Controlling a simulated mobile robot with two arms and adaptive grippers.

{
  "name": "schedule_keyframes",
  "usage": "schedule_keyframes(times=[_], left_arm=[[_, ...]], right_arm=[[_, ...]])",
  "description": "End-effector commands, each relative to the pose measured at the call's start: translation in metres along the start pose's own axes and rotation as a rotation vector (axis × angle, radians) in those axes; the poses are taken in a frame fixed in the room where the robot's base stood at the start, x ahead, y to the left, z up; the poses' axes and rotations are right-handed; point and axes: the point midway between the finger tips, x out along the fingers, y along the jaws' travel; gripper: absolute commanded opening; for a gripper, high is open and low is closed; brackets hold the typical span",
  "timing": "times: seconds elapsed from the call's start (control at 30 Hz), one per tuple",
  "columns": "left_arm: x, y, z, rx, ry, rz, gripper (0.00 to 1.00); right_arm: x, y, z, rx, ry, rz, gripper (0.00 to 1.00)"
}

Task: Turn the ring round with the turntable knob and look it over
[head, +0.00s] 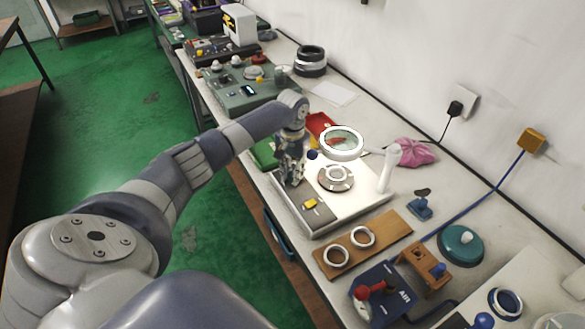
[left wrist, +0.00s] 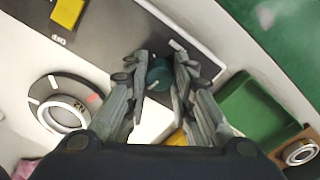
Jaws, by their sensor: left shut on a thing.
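A pale metal ring (head: 337,174) lies flat on the dark round turntable (head: 336,187) of the white inspection unit (head: 345,208). The ring also shows in the left wrist view (left wrist: 80,121), with marks too small to read surely. My left gripper (head: 291,182) points down at the unit's left side, beside the turntable. In the left wrist view my left gripper (left wrist: 160,66) has its fingers on both sides of the dark teal turntable knob (left wrist: 160,76) and is shut on it. The fingers hide part of the knob. My right gripper is out of view.
A round magnifier (head: 342,142) on a white post (head: 387,170) stands over the unit's back. A yellow switch (head: 310,203) sits on the grey panel. A wooden board (head: 375,238) with two rings is in front. A green tray (left wrist: 258,108) is close to the gripper.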

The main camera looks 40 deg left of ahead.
Motion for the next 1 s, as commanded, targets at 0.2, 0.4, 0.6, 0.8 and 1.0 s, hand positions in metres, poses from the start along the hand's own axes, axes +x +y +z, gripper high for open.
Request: schedule_keyframes(times=[0.2, 0.4, 0.6, 0.8, 1.0], left_arm=[[-0.002, 0.000, 0.000, 0.141, -0.001, 0.000, 0.00], [-0.001, 0.000, 0.000, 0.237, -0.001, 0.001, 0.00], [0.000, 0.000, 0.000, 0.283, -0.001, 0.000, 0.00], [0.000, 0.000, 0.000, 0.293, 0.000, 0.000, 0.00], [0.000, 0.000, 0.000, 0.293, 0.000, 0.000, 0.00]], right_arm=[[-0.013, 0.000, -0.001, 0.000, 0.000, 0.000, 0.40], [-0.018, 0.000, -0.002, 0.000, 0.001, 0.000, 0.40], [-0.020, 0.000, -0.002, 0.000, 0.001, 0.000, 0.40], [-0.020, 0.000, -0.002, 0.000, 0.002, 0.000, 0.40], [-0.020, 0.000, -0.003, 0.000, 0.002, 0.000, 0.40]])
